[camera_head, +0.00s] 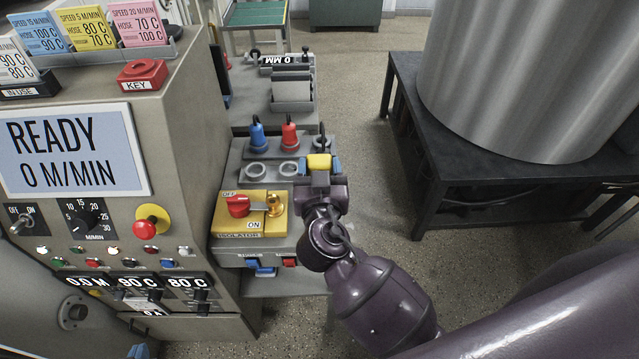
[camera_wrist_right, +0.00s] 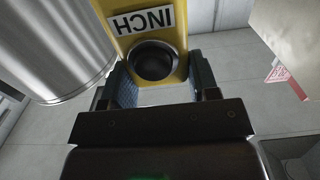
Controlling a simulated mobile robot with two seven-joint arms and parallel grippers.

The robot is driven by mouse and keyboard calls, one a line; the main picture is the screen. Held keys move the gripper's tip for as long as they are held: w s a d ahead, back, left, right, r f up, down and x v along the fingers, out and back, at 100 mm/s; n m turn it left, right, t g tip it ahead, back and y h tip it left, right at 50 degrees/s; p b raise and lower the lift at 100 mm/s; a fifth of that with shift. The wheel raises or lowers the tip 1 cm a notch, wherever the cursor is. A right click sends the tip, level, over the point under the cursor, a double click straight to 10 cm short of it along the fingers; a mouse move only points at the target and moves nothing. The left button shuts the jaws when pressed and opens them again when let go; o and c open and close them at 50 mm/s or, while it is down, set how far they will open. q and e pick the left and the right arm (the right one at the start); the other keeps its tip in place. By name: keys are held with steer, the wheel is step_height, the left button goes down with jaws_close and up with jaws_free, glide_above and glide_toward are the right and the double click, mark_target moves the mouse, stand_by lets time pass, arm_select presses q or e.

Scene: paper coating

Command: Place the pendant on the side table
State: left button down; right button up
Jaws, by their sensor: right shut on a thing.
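The pendant (camera_wrist_right: 150,45) is yellow, with a white "INCH" label and a round black button in the right wrist view. My right gripper (camera_wrist_right: 155,90) is shut on it, with blue finger pads on both sides. In the head view the pendant (camera_head: 319,162) shows as a small yellow block between the fingers, over the right part of a grey side table (camera_head: 225,166). Whether it touches anything below cannot be told. Only a blue tip of my left gripper (camera_head: 138,352) shows at the bottom left edge; its opening is hidden.
A blue-handled (camera_head: 257,136) and a red-handled tool (camera_head: 290,134) stand in holders behind the gripper. A yellow isolator (camera_head: 249,214) is in front left. The machine panel (camera_head: 75,150) rises at left. A black table (camera_head: 432,185) bears a large metal cylinder at right. Floor between is clear.

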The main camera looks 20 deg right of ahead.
steer(key=shift+f, duration=2.25)
steer(key=shift+f+b, duration=0.15)
steer(key=shift+b, duration=0.2)
steer(key=o, duration=1.3)
steer(key=shift+c, duration=0.2)
steer(key=shift+s, duration=0.2)
steer(key=b+v, duration=0.2)
steer(key=v, duration=0.9)
steer(key=shift+s+b, duration=0.3)
steer(key=shift+b, duration=0.05)
